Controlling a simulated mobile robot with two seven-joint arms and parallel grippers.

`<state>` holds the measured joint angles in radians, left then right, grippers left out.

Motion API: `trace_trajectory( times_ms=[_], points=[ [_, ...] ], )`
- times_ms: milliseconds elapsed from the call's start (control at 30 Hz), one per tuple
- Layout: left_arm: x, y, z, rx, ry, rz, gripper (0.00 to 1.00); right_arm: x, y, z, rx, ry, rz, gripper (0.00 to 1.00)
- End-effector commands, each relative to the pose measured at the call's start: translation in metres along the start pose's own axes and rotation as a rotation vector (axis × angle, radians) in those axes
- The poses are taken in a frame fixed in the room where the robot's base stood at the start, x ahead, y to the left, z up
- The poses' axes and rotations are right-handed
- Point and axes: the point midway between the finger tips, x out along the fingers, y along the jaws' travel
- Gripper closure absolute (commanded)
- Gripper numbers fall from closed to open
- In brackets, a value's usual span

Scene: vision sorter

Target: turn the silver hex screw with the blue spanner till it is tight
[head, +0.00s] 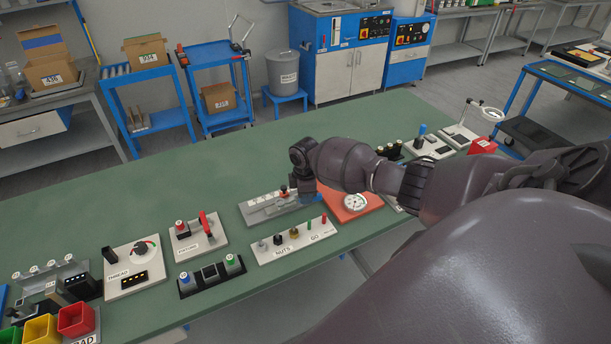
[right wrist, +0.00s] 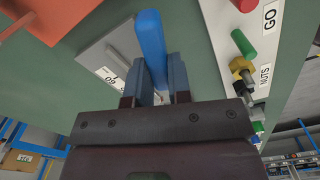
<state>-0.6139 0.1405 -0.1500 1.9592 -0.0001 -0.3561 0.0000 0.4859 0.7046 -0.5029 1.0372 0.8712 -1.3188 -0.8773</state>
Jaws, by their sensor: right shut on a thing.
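My right gripper (head: 305,192) is over the grey fixture plate (head: 258,212) near the middle of the green bench. In the right wrist view my right gripper (right wrist: 157,72) is shut on the blue spanner (right wrist: 150,38). Its blue handle stands between the two fingers and reaches past their tips. The spanner's far end is hidden by the fingers and gripper body. I cannot make out the silver hex screw in either view, nor whether the spanner touches it. My left gripper is not in view.
The white NUTS and GO board (head: 290,243) lies close in front of the fixture. An orange plate with a dial gauge (head: 355,203) is just right of my gripper. The THREAD board (head: 128,272) and coloured bins (head: 75,320) are at left. Bare bench (head: 130,205) lies behind them.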

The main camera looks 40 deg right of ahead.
Motion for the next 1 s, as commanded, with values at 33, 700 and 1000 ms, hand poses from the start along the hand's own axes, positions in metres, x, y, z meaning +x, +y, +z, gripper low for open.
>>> trace_trajectory(
  times_ms=[33, 700, 1000],
  points=[
    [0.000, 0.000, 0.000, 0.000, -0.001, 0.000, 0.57, -0.002, 0.000, 0.000, 0.000, 0.000, 0.000, 1.00],
    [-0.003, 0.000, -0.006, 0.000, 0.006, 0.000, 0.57, -0.018, 0.000, 0.000, -0.001, 0.000, 0.001, 1.00],
    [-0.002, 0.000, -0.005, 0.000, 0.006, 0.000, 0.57, -0.025, 0.000, 0.000, 0.000, 0.001, 0.001, 1.00]
  ],
)
